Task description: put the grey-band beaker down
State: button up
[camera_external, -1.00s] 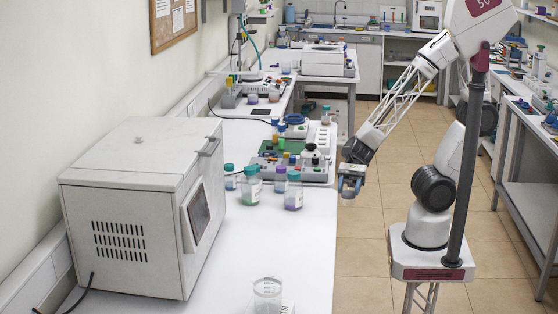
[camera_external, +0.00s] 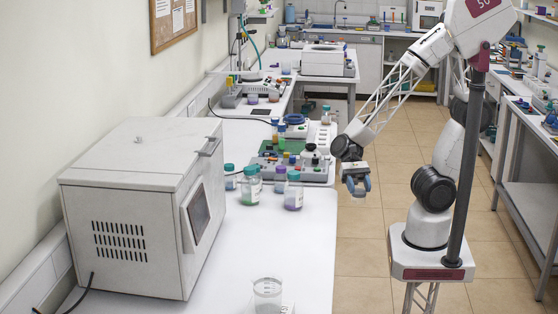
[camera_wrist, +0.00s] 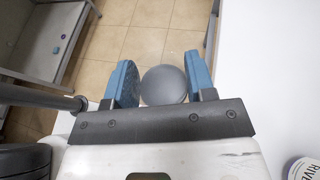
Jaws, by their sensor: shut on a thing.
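My gripper (camera_external: 357,187) hangs in the air past the right edge of the white bench (camera_external: 250,240), over the floor, fingers pointing down. In the wrist view its two blue fingers (camera_wrist: 161,82) are shut on a smooth grey round thing (camera_wrist: 165,85), which I take for the grey-band beaker. Only its round grey face shows, and no band can be made out. In the external view the held thing is too small and hidden to tell apart from the fingers.
A clear beaker (camera_external: 267,291) stands at the bench's near end. A big white oven-like box (camera_external: 135,210) fills the left. Teal-capped bottles (camera_external: 293,190) stand near the middle, before a grey device (camera_external: 308,170). The bench's right front is clear. A labelled jar (camera_wrist: 303,169) shows in the wrist view.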

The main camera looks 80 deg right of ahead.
aim_at(365, 195)
jog(key=shift+s+f+n+g+h, duration=0.25)
jog(key=shift+s+f+n+g, duration=0.1)
jog(key=shift+n+g, duration=0.25)
jog(key=shift+s+f+n+g+h, duration=0.25)
jog(key=shift+f+n+g, duration=0.05)
jog(key=shift+n+g, duration=0.3)
jog(key=n+g+h, duration=0.1)
jog(key=s+f+n+g+h, duration=0.1)
jog(key=n+g, duration=0.1)
jog(key=shift+s+d+f, duration=0.1)
jog(key=shift+d+f, duration=0.1)
jog(key=shift+d, duration=0.2)
jog(key=w+d+f+n+h, duration=0.1)
jog(key=w+d+n+h, duration=0.15)
jog(key=n+h, duration=0.75)
jog(key=w+d+f+n+h, duration=0.15)
jog(key=d+n+h, duration=0.25)
jog(key=n+h, duration=0.55)
jog(key=w+a+r+n+t, duration=0.4)
jog(key=w+n+t, duration=0.4)
jog(key=n+t, duration=0.15)
jog(key=w+a+r+n+t, duration=0.4)
jog(key=w+n+t, duration=0.35)
jog(key=t, duration=0.25)
jog(key=shift+g, duration=0.25)
jog(key=shift+s+d+f, duration=0.1)
jog(key=shift+f, duration=1.1)
jog(key=shift+s+d+f, duration=0.1)
jog(key=shift+f, duration=1.1)
